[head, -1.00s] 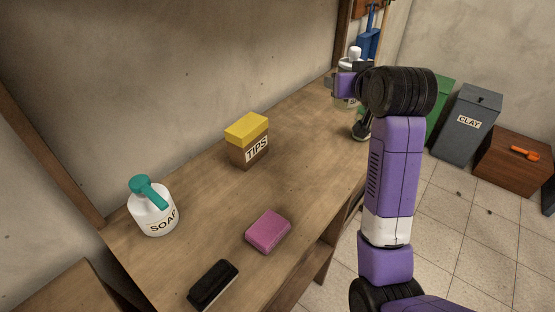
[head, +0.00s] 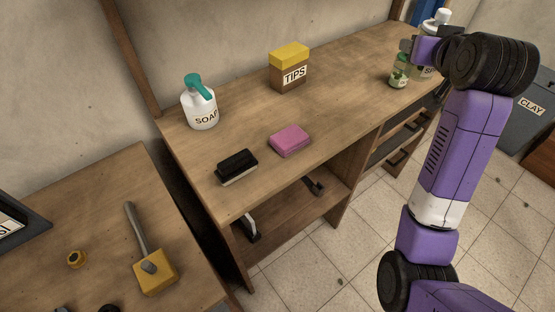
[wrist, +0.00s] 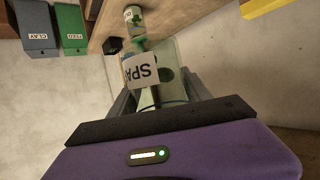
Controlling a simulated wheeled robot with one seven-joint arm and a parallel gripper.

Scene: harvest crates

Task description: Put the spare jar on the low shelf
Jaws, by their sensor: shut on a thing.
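My gripper (head: 416,48) is at the far right end of the workbench (head: 330,95), partly hidden by my wrist. It is shut on the spare jar, a pale greenish clear jar with a white label reading "SPA" (wrist: 142,70). The jar's label also shows below my gripper in the head view (head: 428,71). I cannot tell whether the jar touches the bench top. A small green jar with a pale label (head: 399,74) stands just left of it; a green labelled container also shows in the wrist view (wrist: 134,18). The low shelf (head: 290,212) is under the bench top.
A soap bottle (head: 200,108), a TIPS box (head: 289,70), a pink sponge (head: 290,140) and a black brush (head: 237,167) stand on the bench. A side table holds a mallet (head: 153,270). The tiled floor in front is open.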

